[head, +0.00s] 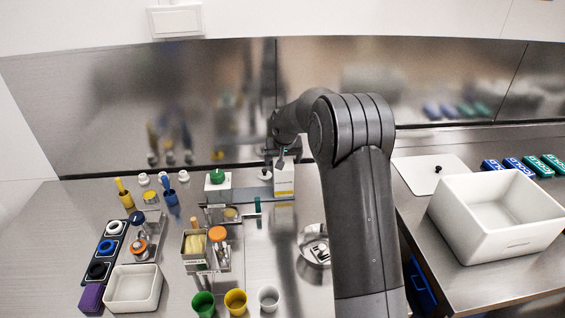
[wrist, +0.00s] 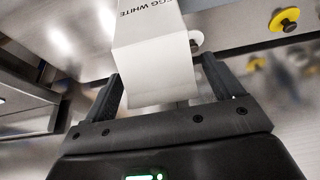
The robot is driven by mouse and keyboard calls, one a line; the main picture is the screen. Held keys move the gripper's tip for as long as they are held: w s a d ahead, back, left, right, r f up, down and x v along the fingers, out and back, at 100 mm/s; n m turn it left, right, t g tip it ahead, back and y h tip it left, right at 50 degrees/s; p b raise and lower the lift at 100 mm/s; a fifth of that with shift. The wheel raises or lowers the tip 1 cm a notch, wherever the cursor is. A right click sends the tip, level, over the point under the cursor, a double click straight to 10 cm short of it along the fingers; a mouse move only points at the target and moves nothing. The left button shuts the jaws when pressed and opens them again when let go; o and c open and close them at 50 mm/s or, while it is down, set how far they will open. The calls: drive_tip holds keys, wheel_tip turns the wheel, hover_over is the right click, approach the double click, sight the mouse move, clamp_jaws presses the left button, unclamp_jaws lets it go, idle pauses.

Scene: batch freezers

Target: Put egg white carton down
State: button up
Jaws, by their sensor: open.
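The egg white carton (head: 284,181) is a white box with a yellow band near its base. It stands upright at the back of the steel counter in the head view. In the wrist view the carton (wrist: 155,62) shows the words "EGG WHITE" and sits between my gripper's two fingers. My gripper (wrist: 160,85) is open around it, with some space visible beside the fingers. In the head view my gripper (head: 281,158) is at the carton's top and partly hidden by my arm.
A white carton with a green cap (head: 217,181) stands left of the egg white carton. A metal bowl (head: 314,246), cups (head: 236,301) and a white bin (head: 134,288) are nearer the front. A large white box (head: 500,215) stands on the right counter. The steel back wall is close behind.

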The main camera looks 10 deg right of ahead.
drive_tip(key=s+d+r, duration=0.2)
drive_tip(key=s+r, duration=1.2)
drive_tip(key=r, duration=0.3)
drive_tip(key=s+d+t, duration=0.1)
drive_tip(key=s+d, duration=0.2)
drive_tip(key=s, duration=3)
drive_tip(key=shift+s+f, duration=0.15)
drive_tip(key=shift+f, duration=0.05)
